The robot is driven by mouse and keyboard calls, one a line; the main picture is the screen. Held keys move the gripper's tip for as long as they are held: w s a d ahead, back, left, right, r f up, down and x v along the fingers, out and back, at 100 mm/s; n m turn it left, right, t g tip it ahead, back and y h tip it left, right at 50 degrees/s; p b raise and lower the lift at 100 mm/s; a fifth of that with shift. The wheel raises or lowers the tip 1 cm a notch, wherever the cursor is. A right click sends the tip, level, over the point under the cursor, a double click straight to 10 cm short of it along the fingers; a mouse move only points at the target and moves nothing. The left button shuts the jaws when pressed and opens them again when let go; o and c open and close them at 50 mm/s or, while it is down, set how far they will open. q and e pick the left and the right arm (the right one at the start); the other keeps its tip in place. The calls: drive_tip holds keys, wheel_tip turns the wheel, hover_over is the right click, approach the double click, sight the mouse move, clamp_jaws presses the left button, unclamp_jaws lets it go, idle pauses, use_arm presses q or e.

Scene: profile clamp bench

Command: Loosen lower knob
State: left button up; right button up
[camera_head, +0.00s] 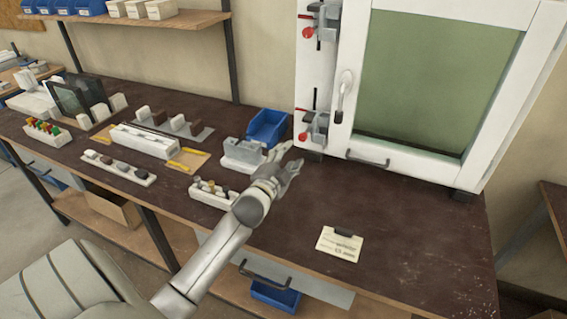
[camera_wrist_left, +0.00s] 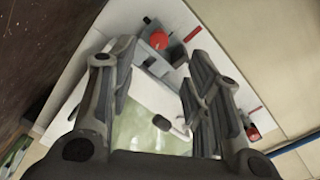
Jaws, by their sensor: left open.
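The lower knob (camera_head: 303,136) is red and sits on the lower clamp (camera_head: 317,130), low on the left post of a white framed window unit. In the left wrist view the lower knob (camera_wrist_left: 158,41) shows beyond the fingertips, toward the top of the picture. My left gripper (camera_head: 290,162) is just below and left of the lower clamp, above the bench. In the left wrist view my left gripper (camera_wrist_left: 160,75) has its fingers spread with nothing between them, apart from the knob. My right gripper is not in view.
An upper clamp with a red knob (camera_head: 308,31) is higher on the same post. A window handle (camera_head: 345,88) stands out right of the clamps. A blue bin (camera_head: 267,127) and a grey fixture (camera_head: 243,153) lie left of my gripper.

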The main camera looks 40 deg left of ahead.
use_arm(q)
drive_tip(key=shift+v, duration=1.5)
